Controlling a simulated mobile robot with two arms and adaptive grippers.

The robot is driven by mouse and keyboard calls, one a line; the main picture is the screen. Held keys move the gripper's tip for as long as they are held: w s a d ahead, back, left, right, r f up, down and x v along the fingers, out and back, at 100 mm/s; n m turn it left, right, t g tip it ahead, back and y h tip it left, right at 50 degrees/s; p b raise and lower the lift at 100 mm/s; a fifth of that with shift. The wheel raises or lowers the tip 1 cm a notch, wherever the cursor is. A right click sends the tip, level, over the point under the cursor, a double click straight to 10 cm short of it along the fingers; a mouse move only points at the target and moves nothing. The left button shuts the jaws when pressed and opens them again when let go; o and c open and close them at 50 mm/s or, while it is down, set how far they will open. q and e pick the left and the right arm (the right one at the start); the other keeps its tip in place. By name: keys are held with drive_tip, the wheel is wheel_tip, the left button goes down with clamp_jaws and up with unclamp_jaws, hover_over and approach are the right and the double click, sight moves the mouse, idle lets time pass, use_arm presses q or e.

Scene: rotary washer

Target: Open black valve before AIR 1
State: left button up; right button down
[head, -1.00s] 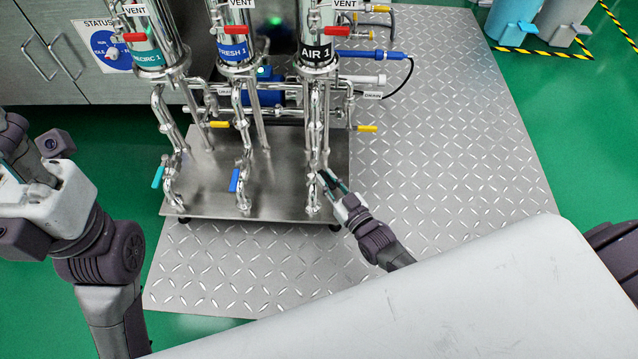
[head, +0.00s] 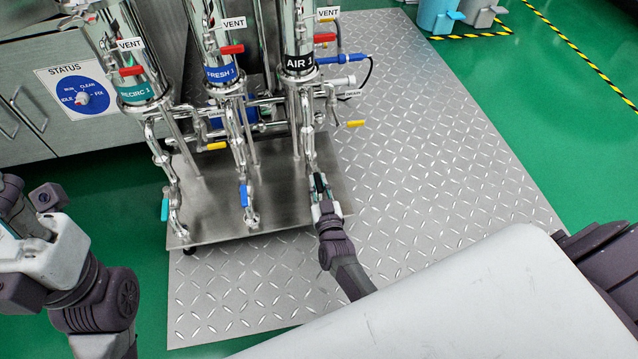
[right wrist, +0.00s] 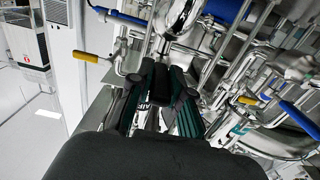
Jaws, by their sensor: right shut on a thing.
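The AIR 1 column (head: 300,64) is a steel tube with a black label, the rightmost of three columns. Its pipe runs down to the steel base. My right gripper (head: 319,186) is at the lower part of this pipe. It is shut on the black valve handle, which its fingers mostly hide. In the right wrist view a dark piece of the black valve handle (right wrist: 160,84) shows between the teal-padded fingers. My left arm is at the left edge; its fingers are largely cut off.
Blue (head: 244,195) and teal (head: 165,209) valve handles sit on the neighbouring pipes. A yellow handle (head: 356,124) sticks out right of the AIR 1 pipe. Red handles are higher up. The diamond-plate floor (head: 430,150) to the right is clear.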

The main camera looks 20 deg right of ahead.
drive_tip(key=shift+w+a, duration=0.1)
idle(0.3)
drive_tip(key=c, duration=1.1)
unclamp_jaws()
